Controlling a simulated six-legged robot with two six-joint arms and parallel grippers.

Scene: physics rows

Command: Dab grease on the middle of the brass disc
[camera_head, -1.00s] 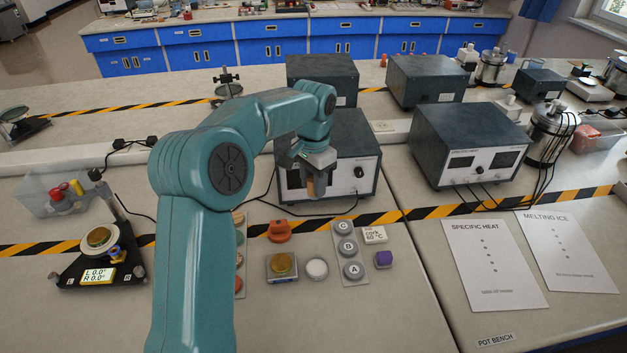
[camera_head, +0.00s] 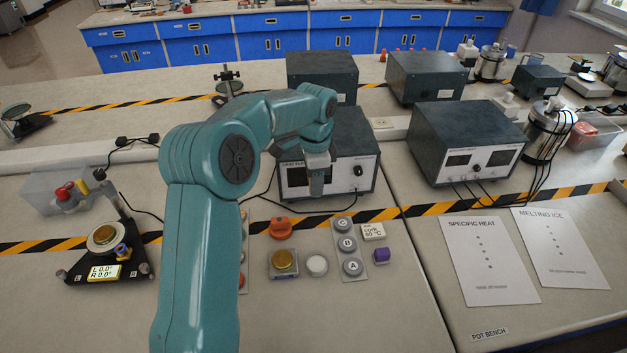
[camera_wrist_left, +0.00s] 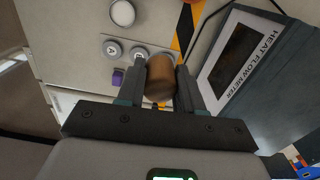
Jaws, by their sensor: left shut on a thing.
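My left gripper (camera_head: 316,185) is in front of the grey heat flow meter box, above the bench. It is shut on a brown cylinder (camera_wrist_left: 160,78), which shows between the fingers in the left wrist view; the head view hides it. A brass disc (camera_head: 284,259) lies on a small square base on the bench, below the gripper in the picture and apart from it. A round white pot or pad (camera_head: 317,264), perhaps the grease, sits just right of the disc; it also shows in the left wrist view (camera_wrist_left: 122,13). My right gripper is not in view.
An orange knob (camera_head: 281,228) is behind the disc. A black levelling stand (camera_head: 80,263) stands left.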

